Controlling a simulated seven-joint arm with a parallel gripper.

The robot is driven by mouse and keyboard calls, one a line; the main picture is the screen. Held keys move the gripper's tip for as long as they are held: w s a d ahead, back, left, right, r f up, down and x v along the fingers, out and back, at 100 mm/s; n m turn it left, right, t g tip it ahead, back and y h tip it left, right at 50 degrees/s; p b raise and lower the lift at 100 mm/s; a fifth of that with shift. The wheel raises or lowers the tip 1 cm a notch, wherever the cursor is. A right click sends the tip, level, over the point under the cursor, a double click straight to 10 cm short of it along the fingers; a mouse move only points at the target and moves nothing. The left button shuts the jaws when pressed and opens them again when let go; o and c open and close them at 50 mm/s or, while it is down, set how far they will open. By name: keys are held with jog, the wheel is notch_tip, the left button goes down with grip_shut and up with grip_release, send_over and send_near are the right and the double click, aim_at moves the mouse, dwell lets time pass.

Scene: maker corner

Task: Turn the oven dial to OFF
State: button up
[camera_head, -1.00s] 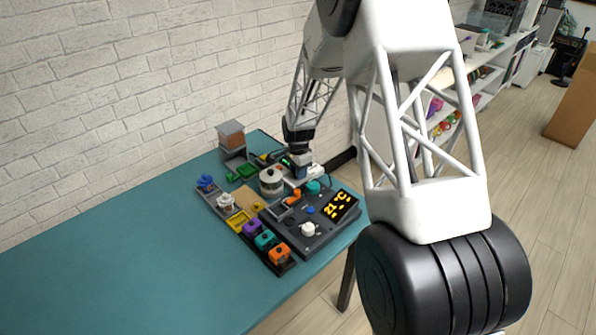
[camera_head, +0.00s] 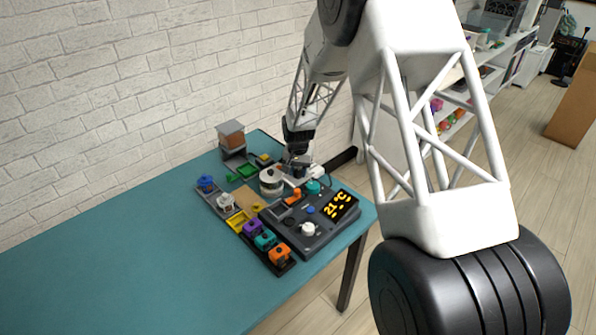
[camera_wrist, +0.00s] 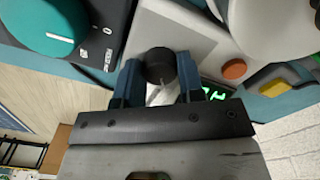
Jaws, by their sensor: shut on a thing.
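A black round dial (camera_wrist: 158,62) on a pale housing (camera_wrist: 194,30) sits between the fingers of my gripper (camera_wrist: 159,80) in the wrist view. The blue fingers are shut on its sides. A green lit display (camera_wrist: 214,93), partly hidden by a finger, is on the same side of the scene. In the head view my gripper (camera_head: 298,168) is down at the pale housing at the back of the table; the dial is hidden there. I cannot read any OFF mark by the dial.
A dark panel (camera_head: 290,221) with a yellow 21°C display (camera_head: 340,205), a white knob (camera_head: 308,229) and a teal knob (camera_head: 313,187) stands close by. The teal knob (camera_wrist: 48,25) is near the fingers. A round white pot (camera_head: 270,184) is left. The table's left (camera_head: 130,255) is clear.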

aim_at(298, 172)
jog(key=n, duration=0.5)
jog(key=shift+n, duration=0.4)
jog(key=n, duration=0.5)
jog(key=shift+n, duration=0.3)
jog(key=o, duration=0.6)
jog(key=shift+o, duration=0.2)
jog(key=shift+r, duration=0.15)
jog(key=shift+r, duration=3.8)
jog(key=shift+r, duration=0.1)
